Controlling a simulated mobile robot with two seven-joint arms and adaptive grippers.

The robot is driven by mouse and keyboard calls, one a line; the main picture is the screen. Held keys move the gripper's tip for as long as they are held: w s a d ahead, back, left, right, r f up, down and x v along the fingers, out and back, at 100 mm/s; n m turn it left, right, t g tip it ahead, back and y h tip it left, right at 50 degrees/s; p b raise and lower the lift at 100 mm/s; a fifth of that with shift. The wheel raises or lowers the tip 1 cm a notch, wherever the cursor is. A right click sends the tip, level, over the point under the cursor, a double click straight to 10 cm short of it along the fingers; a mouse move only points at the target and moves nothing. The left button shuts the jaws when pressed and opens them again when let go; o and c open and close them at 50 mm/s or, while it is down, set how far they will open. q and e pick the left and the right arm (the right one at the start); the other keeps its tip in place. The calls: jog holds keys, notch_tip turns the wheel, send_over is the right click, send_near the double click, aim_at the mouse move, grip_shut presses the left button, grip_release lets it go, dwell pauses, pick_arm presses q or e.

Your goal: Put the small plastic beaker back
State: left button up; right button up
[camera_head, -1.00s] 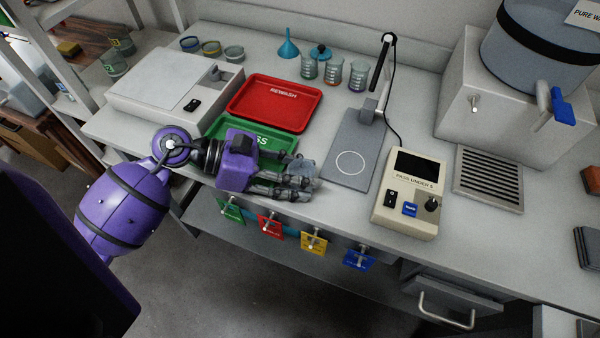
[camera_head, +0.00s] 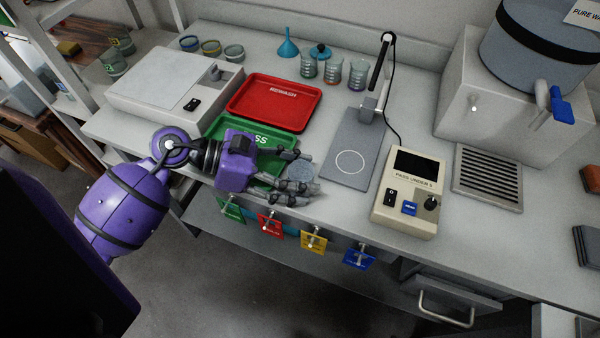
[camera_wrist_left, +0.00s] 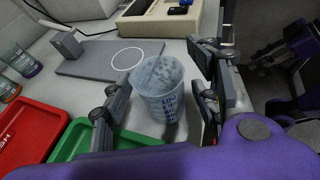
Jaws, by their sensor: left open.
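The small plastic beaker (camera_wrist_left: 157,88) is translucent with blue markings. It stands upright on the bench between the fingers of my left gripper (camera_wrist_left: 160,108) in the left wrist view. In the head view the beaker (camera_head: 299,172) sits near the bench's front edge, partly hidden by the fingers of my left gripper (camera_head: 302,173). The gripper is open, with a visible gap between the beaker and the fingers.
A green tray (camera_head: 292,143) and a red tray (camera_head: 310,94) lie behind and left of the beaker. A grey stand plate (camera_head: 340,150) and a beige meter (camera_head: 405,222) are to the right. Several coloured beakers (camera_head: 333,72) stand at the back. Valve tags hang below the front edge.

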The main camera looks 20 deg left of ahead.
pick_arm(q)
jog(key=b+v, duration=0.1)
jog(key=v, duration=0.9)
jog(key=shift+s+a+b, duration=0.25)
jog(key=shift+a+b, duration=0.05)
jog(key=shift+a, duration=0.1)
jog(key=shift+s+a+r, duration=0.1)
jog(key=shift+a+r, duration=0.2)
jog(key=shift+a, duration=0.05)
